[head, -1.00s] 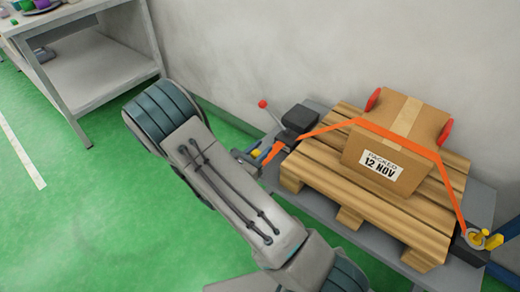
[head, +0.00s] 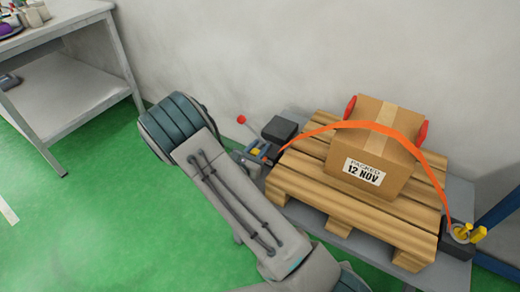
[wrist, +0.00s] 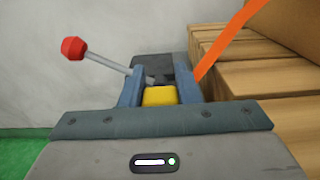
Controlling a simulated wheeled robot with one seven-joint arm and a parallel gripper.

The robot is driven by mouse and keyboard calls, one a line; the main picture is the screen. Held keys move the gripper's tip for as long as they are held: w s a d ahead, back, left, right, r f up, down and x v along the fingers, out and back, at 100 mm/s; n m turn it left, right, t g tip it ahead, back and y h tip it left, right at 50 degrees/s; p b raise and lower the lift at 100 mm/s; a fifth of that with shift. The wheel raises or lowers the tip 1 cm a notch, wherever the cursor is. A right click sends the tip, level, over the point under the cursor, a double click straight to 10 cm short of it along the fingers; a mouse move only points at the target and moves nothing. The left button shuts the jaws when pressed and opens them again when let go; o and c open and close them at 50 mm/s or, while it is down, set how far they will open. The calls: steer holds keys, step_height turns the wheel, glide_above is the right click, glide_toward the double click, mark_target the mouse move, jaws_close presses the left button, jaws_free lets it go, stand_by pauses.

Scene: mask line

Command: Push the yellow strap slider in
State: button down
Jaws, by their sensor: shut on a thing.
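The yellow strap slider (wrist: 160,95) sits between the blue-grey fingers of my gripper (wrist: 160,82) in the wrist view, at the dark tensioner block (wrist: 152,62). My gripper is shut on it. In the head view my gripper (head: 258,154) is at the left end of the pallet, and only a small yellow patch of the slider shows there. The orange strap (head: 372,126) bows in a loose arch over the cardboard box (head: 385,150). It runs from beside my gripper to the right-hand anchor (head: 460,234). The fingers hide the slider's sides.
A lever with a red knob (wrist: 73,48) sticks out left of the tensioner. The wooden pallet (head: 310,190) lies on a grey base close to my gripper's right. A grey wall stands behind. A shelved table (head: 80,95) is at upper left, with open green floor before it.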

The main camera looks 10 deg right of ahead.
steer(key=c, duration=1.4)
jaws_free()
steer(key=shift+w+d, duration=0.1)
steer(key=shift+w, duration=0.05)
steer(key=o, duration=0.3)
steer(key=shift+d, duration=0.15)
steer(key=p+v, duration=0.1)
steer(key=v, duration=1.3)
steer(key=shift+w, duration=0.1)
